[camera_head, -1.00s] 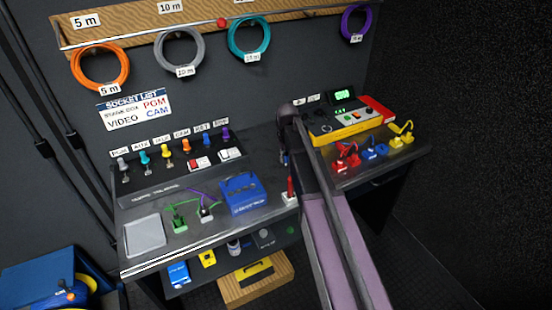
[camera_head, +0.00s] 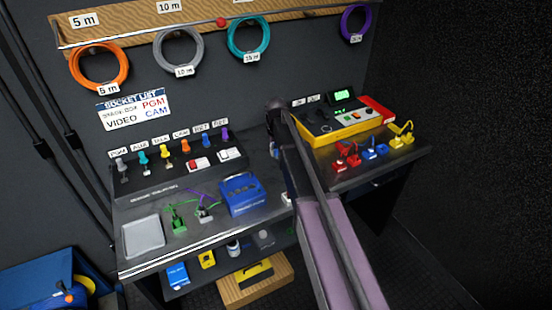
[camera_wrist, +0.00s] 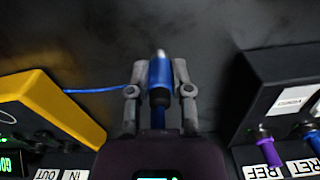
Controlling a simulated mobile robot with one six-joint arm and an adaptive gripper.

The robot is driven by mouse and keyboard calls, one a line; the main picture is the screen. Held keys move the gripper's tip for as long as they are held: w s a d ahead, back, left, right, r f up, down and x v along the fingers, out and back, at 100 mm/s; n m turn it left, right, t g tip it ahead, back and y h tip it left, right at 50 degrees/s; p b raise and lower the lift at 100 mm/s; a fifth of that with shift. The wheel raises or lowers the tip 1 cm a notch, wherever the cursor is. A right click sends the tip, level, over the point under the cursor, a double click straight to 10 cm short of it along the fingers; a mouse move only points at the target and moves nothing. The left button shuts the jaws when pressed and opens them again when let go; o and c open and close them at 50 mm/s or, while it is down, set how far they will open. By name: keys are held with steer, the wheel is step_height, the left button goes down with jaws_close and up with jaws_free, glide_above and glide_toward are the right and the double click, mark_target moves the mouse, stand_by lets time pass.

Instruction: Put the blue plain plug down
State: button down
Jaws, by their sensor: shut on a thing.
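The blue plug (camera_wrist: 159,72) is in my gripper (camera_wrist: 160,88) in the wrist view, its silver tip pointing away from the palm. The two grey fingers are closed on its sides. A thin blue cable (camera_wrist: 100,90) runs off to the left past the yellow-cased unit. The plug's tip lies over a dark, blurred surface; I cannot tell whether it touches. In the head view, my arm crosses the desk and mostly hides my gripper and the plug.
The yellow-and-red unit (camera_head: 345,132) stands right of my arm, with red connectors (camera_head: 346,156), blue ones (camera_head: 375,151) and yellow ones (camera_head: 402,138) in front. Left are the socket box (camera_head: 180,172) with coloured plugs, a blue case (camera_head: 242,195) and a grey tray (camera_head: 143,237). Bare desk shows between.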

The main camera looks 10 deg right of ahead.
mark_target(277, 158)
steer(key=shift+f+b, duration=1.35)
steer(key=shift+f, duration=0.3)
steer(key=shift+f, duration=0.15)
steer(key=c, duration=0.5)
jaws_free()
steer(key=shift+c, duration=0.2)
steer(key=shift+d+r, duration=0.1)
steer(key=shift+r, duration=0.1)
step_height(277, 158, up, 12)
steer(key=p, duration=1.2)
steer(key=shift+s, duration=0.1)
steer(key=s+d+m, duration=0.2)
steer(key=s, duration=2.5)
steer(key=shift+s+d, duration=0.25)
